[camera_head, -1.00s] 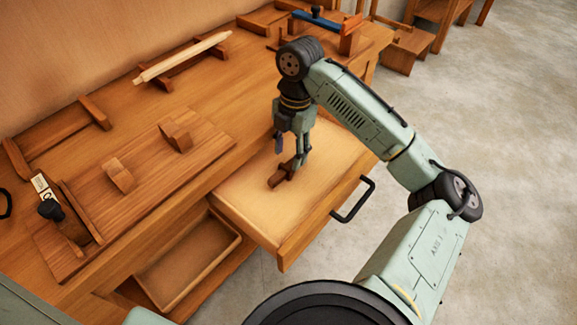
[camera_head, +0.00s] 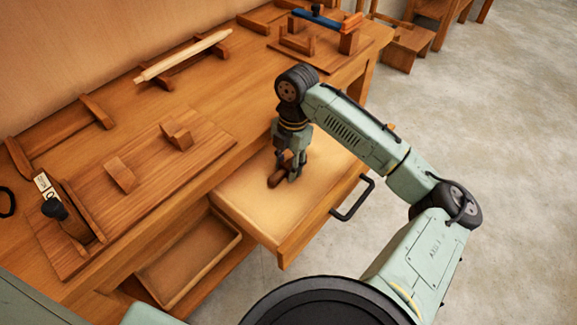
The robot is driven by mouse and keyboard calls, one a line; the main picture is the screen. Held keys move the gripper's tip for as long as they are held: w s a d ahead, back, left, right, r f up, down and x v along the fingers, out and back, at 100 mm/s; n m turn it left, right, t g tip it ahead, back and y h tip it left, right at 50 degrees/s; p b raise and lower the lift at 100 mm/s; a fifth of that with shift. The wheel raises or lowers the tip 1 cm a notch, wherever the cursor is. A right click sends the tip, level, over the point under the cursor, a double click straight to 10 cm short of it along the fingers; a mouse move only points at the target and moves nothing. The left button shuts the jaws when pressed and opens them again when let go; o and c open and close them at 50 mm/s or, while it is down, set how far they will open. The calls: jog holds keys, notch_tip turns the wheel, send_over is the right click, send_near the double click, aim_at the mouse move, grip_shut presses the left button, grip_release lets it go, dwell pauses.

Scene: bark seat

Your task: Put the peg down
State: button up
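The peg (camera_head: 276,181) is a small dark brown wooden piece. It is at the pulled-out drawer (camera_head: 250,205), low over or on its pale board. My gripper (camera_head: 290,172) points down right at the peg, with its fingers about the peg's far end. The fingers are small and partly hidden, so I cannot tell whether they press on the peg or stand apart from it. The peg's far end is partly covered by the gripper.
The drawer has a black handle (camera_head: 353,199) on its front. A lower tray (camera_head: 190,262) is open below. The bench top carries a board with blocks (camera_head: 135,185), a pale rolling-pin-like rod (camera_head: 183,55) and a blue-handled tool (camera_head: 318,18). The drawer's near left part is clear.

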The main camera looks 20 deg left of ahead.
grip_shut()
jog(key=shift+r, duration=0.15)
